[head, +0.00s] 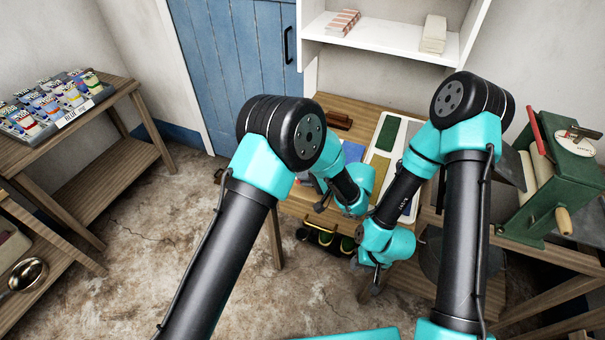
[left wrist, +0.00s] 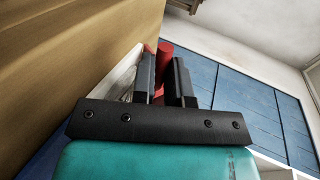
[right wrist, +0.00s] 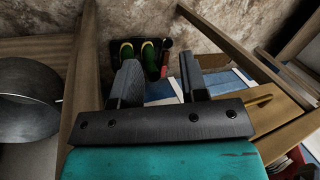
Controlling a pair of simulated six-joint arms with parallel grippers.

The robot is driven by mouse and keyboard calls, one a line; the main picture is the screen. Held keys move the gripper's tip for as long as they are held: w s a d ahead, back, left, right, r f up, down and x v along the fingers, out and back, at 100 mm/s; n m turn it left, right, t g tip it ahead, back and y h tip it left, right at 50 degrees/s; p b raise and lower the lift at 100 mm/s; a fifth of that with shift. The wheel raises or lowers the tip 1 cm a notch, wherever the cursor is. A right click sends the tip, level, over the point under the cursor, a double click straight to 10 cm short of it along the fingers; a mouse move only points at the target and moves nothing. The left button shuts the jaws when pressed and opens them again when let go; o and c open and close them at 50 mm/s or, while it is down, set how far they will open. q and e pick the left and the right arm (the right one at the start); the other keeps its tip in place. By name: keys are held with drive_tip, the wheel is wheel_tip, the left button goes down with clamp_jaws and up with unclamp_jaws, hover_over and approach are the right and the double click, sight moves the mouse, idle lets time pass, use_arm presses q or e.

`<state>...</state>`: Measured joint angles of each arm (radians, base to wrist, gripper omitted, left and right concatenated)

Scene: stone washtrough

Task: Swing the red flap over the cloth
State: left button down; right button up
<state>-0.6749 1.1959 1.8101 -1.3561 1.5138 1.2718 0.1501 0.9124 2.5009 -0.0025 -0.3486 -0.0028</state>
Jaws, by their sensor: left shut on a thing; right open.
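My left gripper (head: 322,201) is low at the left edge of the wooden table (head: 349,107). In the left wrist view its fingers (left wrist: 165,66) are shut on a red rounded piece (left wrist: 165,48), which looks like part of the red flap. A white slab-like edge (left wrist: 124,75) shows beside it. The rest of the flap is hidden. My right gripper (right wrist: 160,80) is open and empty near the table's front edge. A blue panel (head: 352,153), a green panel (head: 388,132) and a yellow panel (head: 379,168) lie on the table; I cannot tell which is the cloth.
A green roller machine (head: 548,185) is on the right. A side table with packets (head: 50,105) stands left. The floor between is clear.

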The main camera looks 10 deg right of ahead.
use_arm(q)
drive_tip(key=shift+s+a+f, duration=0.15)
drive_tip(key=shift+a+f, duration=0.1)
drive_tip(key=shift+f, duration=0.3)
drive_tip(key=c, duration=1.4)
unclamp_jaws()
drive_tip(key=shift+c, duration=0.2)
drive_tip(key=o, duration=0.3)
drive_tip(key=shift+r, duration=0.15)
drive_tip(key=shift+d+r, duration=0.1)
drive_tip(key=shift+r, duration=0.1)
